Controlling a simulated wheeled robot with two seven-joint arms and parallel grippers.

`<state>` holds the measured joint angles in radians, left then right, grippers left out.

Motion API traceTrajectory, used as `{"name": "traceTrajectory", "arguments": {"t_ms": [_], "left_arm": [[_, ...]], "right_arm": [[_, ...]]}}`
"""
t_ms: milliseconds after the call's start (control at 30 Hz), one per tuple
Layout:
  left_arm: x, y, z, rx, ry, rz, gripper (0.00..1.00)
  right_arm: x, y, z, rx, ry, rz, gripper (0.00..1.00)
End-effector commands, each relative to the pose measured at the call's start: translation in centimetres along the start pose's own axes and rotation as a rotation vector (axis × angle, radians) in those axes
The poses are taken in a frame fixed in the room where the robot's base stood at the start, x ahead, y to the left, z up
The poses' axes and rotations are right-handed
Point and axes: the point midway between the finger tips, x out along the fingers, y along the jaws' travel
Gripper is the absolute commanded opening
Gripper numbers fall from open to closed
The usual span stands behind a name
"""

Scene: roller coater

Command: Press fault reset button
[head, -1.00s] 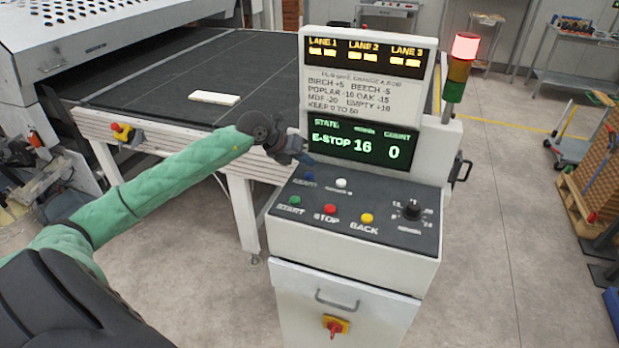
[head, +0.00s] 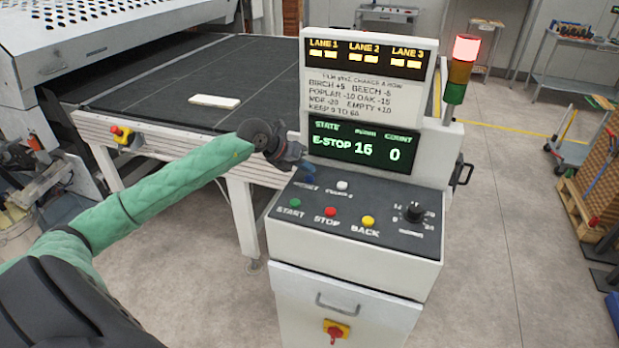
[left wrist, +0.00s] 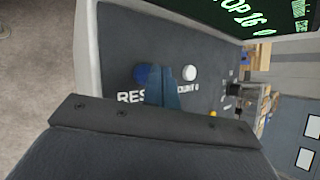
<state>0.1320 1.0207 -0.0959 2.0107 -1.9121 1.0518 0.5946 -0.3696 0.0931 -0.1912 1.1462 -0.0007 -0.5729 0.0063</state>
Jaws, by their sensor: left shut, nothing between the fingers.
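The blue reset button (head: 309,180) is at the back left of the console's sloped dark panel, partly hidden by my left gripper in the head view. In the left wrist view the blue button (left wrist: 143,73) is beside the fingertips, above the partly covered "RES" lettering. My left gripper (head: 311,169) is shut and empty, its blue fingers pointing down just over the button. The closed fingers (left wrist: 163,86) lie between the blue button and the white button (left wrist: 189,73). I cannot tell whether they touch the blue button. My right gripper is not in view.
The display (head: 362,146) reads E-STOP, 16 and 0. The stack light (head: 465,48) glows red. Green start (head: 295,202), red stop (head: 331,211) and yellow back (head: 368,220) buttons and a black knob (head: 414,210) share the panel. A red emergency button (head: 118,131) is on the conveyor's side.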

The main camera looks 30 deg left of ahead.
Motion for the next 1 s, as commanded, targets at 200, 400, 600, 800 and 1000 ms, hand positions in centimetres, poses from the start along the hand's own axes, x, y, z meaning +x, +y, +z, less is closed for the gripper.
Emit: {"name": "traceTrajectory", "arguments": {"t_ms": [200, 400, 600, 800, 1000], "left_arm": [[0.0, 0.0, 0.0, 0.0, 0.0, 0.0, 0.0], [0.0, 0.0, 0.0, 0.0, 0.0, 0.0, 0.0], [0.0, 0.0, 0.01, 0.0, 0.0, 0.0, 0.0], [0.0, 0.0, 0.0, 0.0, 0.0, 0.0, 0.0], [0.0, -0.01, 0.0, 0.0, 0.0, 0.0, 0.0]], "right_arm": [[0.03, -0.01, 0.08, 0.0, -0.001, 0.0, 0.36], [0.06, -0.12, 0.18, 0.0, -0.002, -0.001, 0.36], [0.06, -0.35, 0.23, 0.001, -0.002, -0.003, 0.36], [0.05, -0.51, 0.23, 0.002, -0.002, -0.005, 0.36], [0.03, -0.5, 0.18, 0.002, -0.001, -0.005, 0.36]]}}
